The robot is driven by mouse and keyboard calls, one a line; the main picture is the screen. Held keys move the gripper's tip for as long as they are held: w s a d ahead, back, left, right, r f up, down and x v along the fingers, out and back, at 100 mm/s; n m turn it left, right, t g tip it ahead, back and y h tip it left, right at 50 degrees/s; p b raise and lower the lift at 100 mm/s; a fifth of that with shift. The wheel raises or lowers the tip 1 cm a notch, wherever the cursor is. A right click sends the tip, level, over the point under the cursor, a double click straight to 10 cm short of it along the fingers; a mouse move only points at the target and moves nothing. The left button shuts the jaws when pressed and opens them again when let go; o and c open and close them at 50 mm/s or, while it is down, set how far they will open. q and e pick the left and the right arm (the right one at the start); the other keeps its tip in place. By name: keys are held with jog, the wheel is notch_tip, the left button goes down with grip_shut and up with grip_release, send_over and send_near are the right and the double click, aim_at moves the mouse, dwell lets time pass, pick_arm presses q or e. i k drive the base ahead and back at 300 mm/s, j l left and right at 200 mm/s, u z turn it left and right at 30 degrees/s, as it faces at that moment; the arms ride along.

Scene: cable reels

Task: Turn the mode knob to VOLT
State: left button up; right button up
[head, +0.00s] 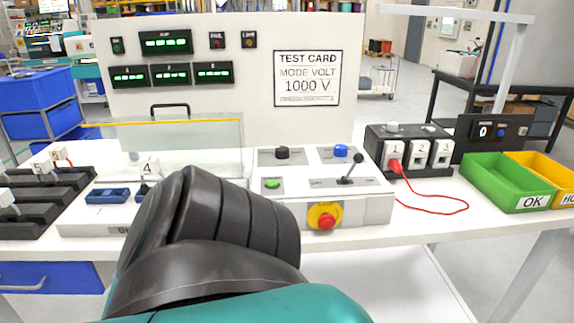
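A grey-white control box (376,208) stands on the bench in the middle. Its top carries a black knob (282,153) at the left and a blue knob (341,150) at the right. Their labels are too small to read, so I cannot tell which is the mode knob or where it points. The test card (307,79) on the upright panel reads MODE VOLT, 1000 V. One of my arms fills the lower middle and covers part of the bench left of the control box. Neither gripper shows.
The control box also has a lever (349,170), a green button (272,184) and a red stop button (326,221). A clear guard (190,148) stands at left. A socket block (412,155) with a red cable (440,212) and a green OK bin (500,185) lie right.

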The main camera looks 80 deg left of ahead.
aim_at(281, 152)
jog(key=j+u, duration=0.1)
jog(key=u, duration=2.05)
